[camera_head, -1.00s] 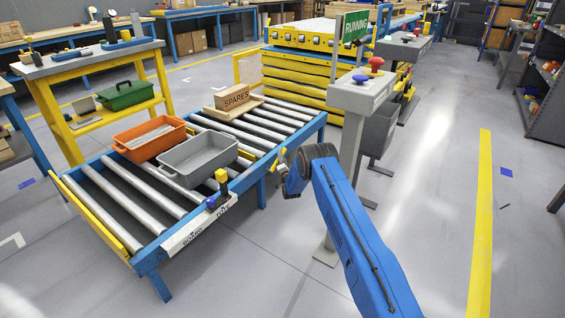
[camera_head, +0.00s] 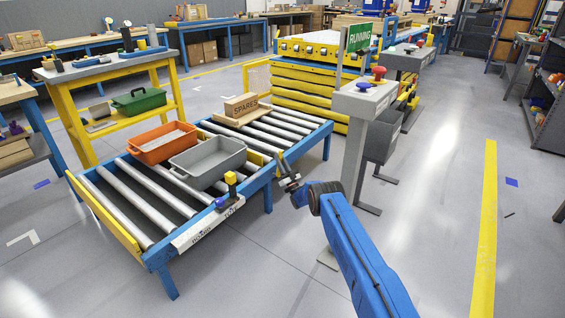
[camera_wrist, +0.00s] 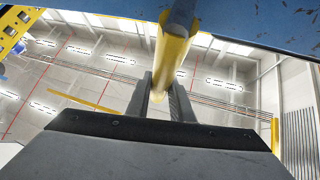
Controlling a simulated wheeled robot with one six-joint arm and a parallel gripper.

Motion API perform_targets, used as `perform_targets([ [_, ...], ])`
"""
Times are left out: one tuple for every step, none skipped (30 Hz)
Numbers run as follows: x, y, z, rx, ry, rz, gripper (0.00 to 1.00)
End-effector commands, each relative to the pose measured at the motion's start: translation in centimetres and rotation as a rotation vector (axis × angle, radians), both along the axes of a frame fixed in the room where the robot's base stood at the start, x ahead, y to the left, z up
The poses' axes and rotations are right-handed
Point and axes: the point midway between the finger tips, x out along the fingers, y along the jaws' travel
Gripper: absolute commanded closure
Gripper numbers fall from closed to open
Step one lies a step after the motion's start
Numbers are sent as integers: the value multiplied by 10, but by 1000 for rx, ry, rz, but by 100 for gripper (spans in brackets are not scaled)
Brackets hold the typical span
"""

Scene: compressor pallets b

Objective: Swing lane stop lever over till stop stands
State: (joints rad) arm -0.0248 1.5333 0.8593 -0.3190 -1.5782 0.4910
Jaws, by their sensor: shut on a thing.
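In the wrist view my gripper (camera_wrist: 159,92) is shut on a round yellow bar (camera_wrist: 174,52) with a dark part at its upper end. I take this bar for the lane stop lever. A dark blue surface lies above it. In the head view my gripper (camera_head: 281,162) is low at the right side of the roller lane (camera_head: 262,180), and the held bar cannot be made out there.
A grey tray (camera_head: 208,160), an orange tray (camera_head: 162,142) and a SPARES block (camera_head: 240,104) sit on the lane. A grey pedestal (camera_head: 360,105) with red and blue buttons stands right of my gripper.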

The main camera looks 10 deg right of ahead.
Motion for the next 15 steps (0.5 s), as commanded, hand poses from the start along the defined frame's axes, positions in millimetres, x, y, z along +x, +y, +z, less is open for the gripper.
perform_targets([
  [-1, 2, -1, -19, -19, 1, 100],
  [-2, 4, -1, -31, -31, 1, 100],
  [-3, 5, 0, -47, -45, 1, 100],
  [-4, 6, 0, -56, -56, 1, 100],
  [-5, 7, 1, -66, -66, 1, 100],
  [-6, 9, 1, -77, -77, 1, 100],
  [-7, 10, 1, -85, -83, 2, 100],
  [-7, 10, 0, -91, -90, 1, 100],
  [-8, 11, 0, -98, -97, 0, 100],
  [-9, 12, 0, -104, -102, 1, 100],
  [-9, 12, 0, -109, -106, 0, 100],
  [-10, 13, 0, -113, -111, 1, 100],
  [-10, 13, 0, -117, -113, 2, 100],
  [-10, 14, 0, -119, -116, 2, 100],
  [-11, 14, 0, -121, -119, 2, 100],
])
